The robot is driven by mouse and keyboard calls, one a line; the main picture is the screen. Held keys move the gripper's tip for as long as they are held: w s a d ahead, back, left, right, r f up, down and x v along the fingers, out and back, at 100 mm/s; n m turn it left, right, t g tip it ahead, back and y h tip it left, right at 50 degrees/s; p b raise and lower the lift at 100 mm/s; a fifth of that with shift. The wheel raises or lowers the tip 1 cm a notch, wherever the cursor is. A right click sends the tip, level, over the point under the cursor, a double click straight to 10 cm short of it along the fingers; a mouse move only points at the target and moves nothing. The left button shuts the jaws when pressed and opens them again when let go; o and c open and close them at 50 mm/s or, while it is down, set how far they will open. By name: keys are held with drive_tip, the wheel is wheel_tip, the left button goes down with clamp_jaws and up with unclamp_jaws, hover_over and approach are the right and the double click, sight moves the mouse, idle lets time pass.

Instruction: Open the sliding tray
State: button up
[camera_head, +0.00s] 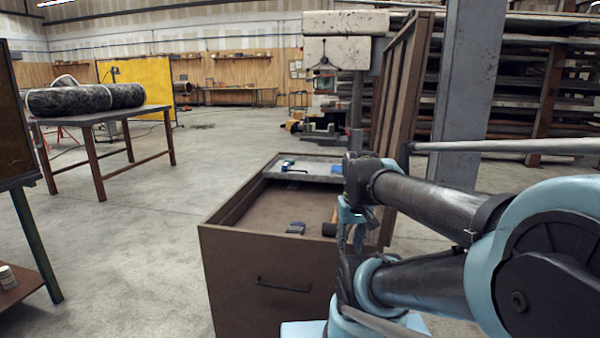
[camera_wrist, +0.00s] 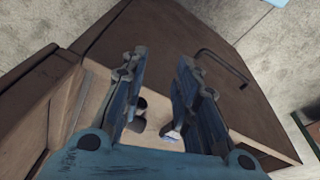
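The sliding tray (camera_head: 310,168) is a shallow grey tray across the far end of the open brown chest (camera_head: 250,262). It holds a green-and-blue tool (camera_head: 290,166) and a blue item (camera_head: 336,169). My arm hides part of its right side. My gripper (camera_head: 348,238) is over the right part of the chest, on the near side of the tray and apart from it. In the wrist view my gripper (camera_wrist: 160,62) is open and empty, with its two fingers apart above the chest. I cannot make out the tray in that view.
On the chest floor lie a blue tool (camera_head: 295,228) and a black-headed hammer (camera_head: 329,229). A bar handle (camera_head: 284,286) is on the chest's front. The raised lid (camera_head: 402,95) stands at the right. Open floor lies to the left, before a table (camera_head: 100,118).

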drive_tip(key=w+r+n, duration=0.4)
drive_tip(key=w+r, duration=0.9)
drive_tip(key=w, duration=0.3)
drive_tip(key=w+a+r+n, duration=0.2)
drive_tip(key=w+r, duration=0.2)
drive_tip(key=w, duration=0.5)
drive_tip(key=w+a+r+n, duration=0.1)
drive_tip(key=w+r, duration=0.3)
drive_tip(key=w, duration=0.5)
drive_tip(key=n, duration=0.7)
hover_over(298, 179)
drive_tip(key=shift+h, duration=0.3)
drive_tip(key=f, duration=2.2)
drive_tip(key=shift+w, duration=0.4)
drive_tip(key=shift+c, duration=0.5)
clamp_jaws()
